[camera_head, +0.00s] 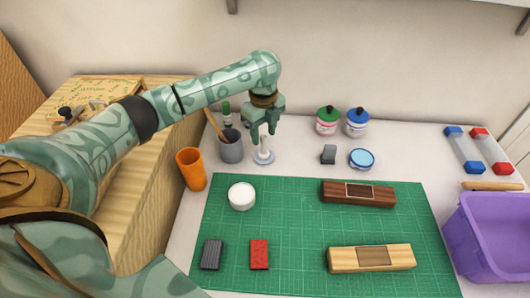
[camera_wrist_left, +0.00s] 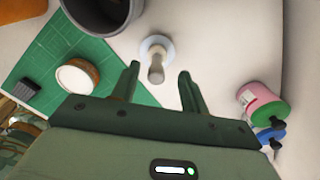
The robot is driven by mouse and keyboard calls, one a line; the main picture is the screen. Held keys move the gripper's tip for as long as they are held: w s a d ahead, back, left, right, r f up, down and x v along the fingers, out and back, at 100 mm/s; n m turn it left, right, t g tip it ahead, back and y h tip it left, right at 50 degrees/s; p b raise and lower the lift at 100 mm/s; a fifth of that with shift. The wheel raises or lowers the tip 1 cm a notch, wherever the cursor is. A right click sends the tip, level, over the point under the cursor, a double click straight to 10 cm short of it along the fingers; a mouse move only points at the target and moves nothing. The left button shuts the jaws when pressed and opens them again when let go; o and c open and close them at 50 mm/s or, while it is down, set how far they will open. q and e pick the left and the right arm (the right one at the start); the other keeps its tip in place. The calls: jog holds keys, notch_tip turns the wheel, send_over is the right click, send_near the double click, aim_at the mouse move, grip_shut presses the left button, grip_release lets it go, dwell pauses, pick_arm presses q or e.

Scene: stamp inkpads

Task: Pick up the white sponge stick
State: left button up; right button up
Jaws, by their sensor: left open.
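The white sponge stick (camera_head: 264,146) stands upright on a round pale base, just off the far edge of the green mat. It also shows in the left wrist view (camera_wrist_left: 156,62). My left gripper (camera_head: 263,130) points down over it and is open. In the left wrist view the stick's top lies between the fingertips (camera_wrist_left: 158,74), with a gap to each finger. No contact shows. My right gripper is not in view.
A grey cup (camera_head: 231,150) holding a brush stands close left of the stick, with an orange cup (camera_head: 191,170) beyond. A white round tub (camera_head: 242,196) is on the mat (camera_head: 290,215). Jars (camera_head: 326,122) stand to the right. A purple bin (camera_head: 490,235) is far right.

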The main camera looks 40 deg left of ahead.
aim_at(264, 145)
pick_arm(q)
jog(key=f, duration=0.1)
jog(key=f+b, duration=0.2)
jog(key=f, duration=0.1)
jog(key=shift+s+d, duration=0.15)
jog(key=shift+s, duration=0.1)
jog(key=shift+f, duration=0.35)
jog(key=shift+w+r, duration=0.1)
jog(key=shift+r, duration=0.1)
grip_shut()
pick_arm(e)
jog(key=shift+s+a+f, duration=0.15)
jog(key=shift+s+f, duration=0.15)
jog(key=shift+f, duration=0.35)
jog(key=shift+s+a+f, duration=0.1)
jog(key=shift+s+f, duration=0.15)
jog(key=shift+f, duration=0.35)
